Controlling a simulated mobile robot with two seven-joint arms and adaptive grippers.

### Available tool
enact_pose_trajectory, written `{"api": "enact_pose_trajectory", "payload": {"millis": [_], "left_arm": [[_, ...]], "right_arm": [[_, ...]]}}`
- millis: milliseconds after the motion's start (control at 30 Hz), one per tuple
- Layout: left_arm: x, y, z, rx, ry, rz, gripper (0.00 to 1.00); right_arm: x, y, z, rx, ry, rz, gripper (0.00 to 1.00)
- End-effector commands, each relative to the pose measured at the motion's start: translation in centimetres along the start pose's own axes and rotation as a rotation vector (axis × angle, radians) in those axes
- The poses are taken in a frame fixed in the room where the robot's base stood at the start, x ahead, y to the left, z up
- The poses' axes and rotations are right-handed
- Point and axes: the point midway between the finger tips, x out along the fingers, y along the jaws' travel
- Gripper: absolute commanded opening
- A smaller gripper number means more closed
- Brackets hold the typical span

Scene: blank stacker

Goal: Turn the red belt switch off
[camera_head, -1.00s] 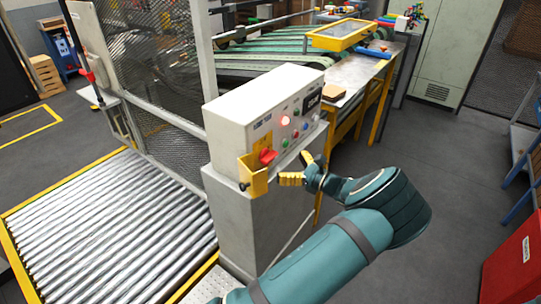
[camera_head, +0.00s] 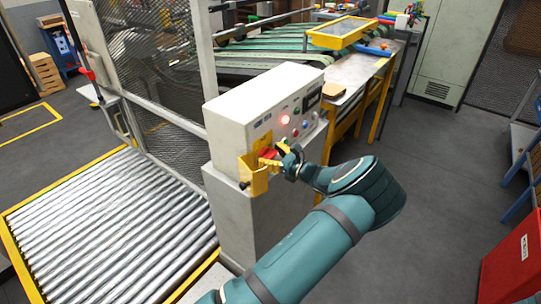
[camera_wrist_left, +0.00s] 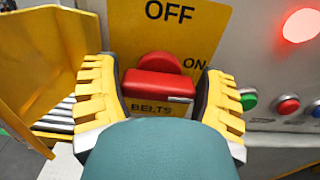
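The red belt switch (camera_wrist_left: 160,78) sits on a yellow plate (camera_wrist_left: 165,30) marked OFF above, ON at the upper right and BELTS below. Its red handle lies roughly level, its end toward the right. In the head view the red belt switch (camera_head: 268,154) is partly hidden by my left gripper (camera_head: 274,156). In the left wrist view my left gripper (camera_wrist_left: 160,100) is open, with one yellow ribbed finger on each side of the switch. Small gaps seem to show between the fingers and the handle. My right gripper is not in view.
The control box (camera_head: 262,100) carries a lit red lamp (camera_head: 285,119) and several buttons. A yellow guard flap (camera_wrist_left: 45,75) stands out just left of the left finger. A roller conveyor (camera_head: 110,225) lies left of the box. Open floor lies to the right.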

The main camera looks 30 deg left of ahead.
Motion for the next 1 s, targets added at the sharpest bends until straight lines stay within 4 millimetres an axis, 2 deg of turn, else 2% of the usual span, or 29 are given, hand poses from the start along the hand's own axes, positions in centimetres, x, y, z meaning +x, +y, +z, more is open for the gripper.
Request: {"api": "enact_pose_trajectory", "payload": {"millis": [567, 767, 1000], "left_arm": [[-0.1, 0.0, -0.1, -0.039, 0.002, -0.001, 0.35], [-0.1, 0.1, -0.3, -0.147, 0.002, -0.001, 0.35], [-0.2, 0.2, -0.5, -0.356, 0.004, -0.001, 0.35]], "right_arm": [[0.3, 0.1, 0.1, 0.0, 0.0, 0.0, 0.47], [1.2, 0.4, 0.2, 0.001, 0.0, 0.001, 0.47], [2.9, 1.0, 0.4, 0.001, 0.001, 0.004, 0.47]]}}
